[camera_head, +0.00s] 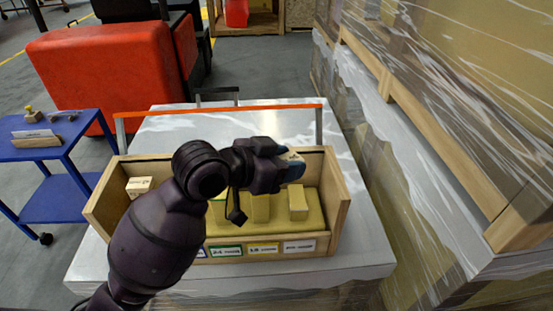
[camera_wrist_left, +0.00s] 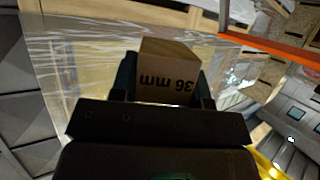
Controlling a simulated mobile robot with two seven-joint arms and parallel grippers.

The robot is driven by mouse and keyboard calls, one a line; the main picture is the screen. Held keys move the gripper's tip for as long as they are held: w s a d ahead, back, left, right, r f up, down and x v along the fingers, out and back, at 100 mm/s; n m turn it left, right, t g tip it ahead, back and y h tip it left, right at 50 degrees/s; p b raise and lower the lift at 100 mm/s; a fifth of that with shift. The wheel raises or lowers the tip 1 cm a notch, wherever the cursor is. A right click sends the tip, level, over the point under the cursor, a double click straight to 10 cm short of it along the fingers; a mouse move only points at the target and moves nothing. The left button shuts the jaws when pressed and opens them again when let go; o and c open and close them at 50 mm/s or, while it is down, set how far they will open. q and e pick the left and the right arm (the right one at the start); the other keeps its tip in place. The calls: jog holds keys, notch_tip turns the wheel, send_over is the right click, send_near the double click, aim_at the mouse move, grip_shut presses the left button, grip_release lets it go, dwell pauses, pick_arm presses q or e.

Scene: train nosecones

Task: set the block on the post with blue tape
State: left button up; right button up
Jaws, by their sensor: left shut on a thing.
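My left gripper (camera_head: 288,168) is shut on a wooden block (camera_wrist_left: 168,68) and holds it above the right part of a wooden box (camera_head: 341,215). The wrist view shows "36 mm" upside down on the block's face; in the head view only a pale bit of the block (camera_head: 291,155) shows. Yellow posts stand in the box: a right one (camera_head: 298,203), a middle one (camera_head: 260,208), and one with green tape (camera_head: 217,211) partly behind my arm. A blue-edged label (camera_head: 202,253) shows beside my arm. The post with blue tape is not visible; my arm covers that area.
Another small block (camera_head: 138,186) lies at the box's left end. The box stands on a wrapped grey surface (camera_head: 350,262), with an orange bar (camera_head: 220,110) behind it. A blue cart (camera_head: 60,150) is at left; wrapped pallets (camera_head: 440,150) stand close at right.

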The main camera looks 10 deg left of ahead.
pick_arm(q)
jog(key=w+d+f+m+g+h, duration=0.2)
jog(key=w+d+f+m+g, duration=0.1)
jog(key=f, duration=0.1)
jog(key=s+a+r+n+t+y, duration=0.2)
jog(key=a+r+n+t+y, duration=0.15)
jog(key=r, duration=0.25)
jog(key=s+a+r+n+t+y, duration=0.3)
jog(key=a+r+n, duration=0.1)
jog(key=a+r, duration=0.1)
jog(key=shift+w+d+f+m+g+h, duration=0.65)
jog(key=shift+d+f+m+g+h, duration=0.25)
jog(key=shift+f+m+g+h, duration=0.75)
jog(key=shift+w+d+f+m+g+h, duration=0.8)
jog(key=shift+f+m+g+h, duration=0.3)
jog(key=shift+f+m+g, duration=1.1)
jog(key=shift+w+d+f+m+g+h, duration=0.55)
jog(key=shift+d+f+m+g+h, duration=0.4)
jog(key=shift+f+m+g+h, duration=0.9)
jog(key=shift+r+m+y, duration=0.2)
jog(key=shift+m+y, duration=0.15)
jog(key=shift+y, duration=0.1)
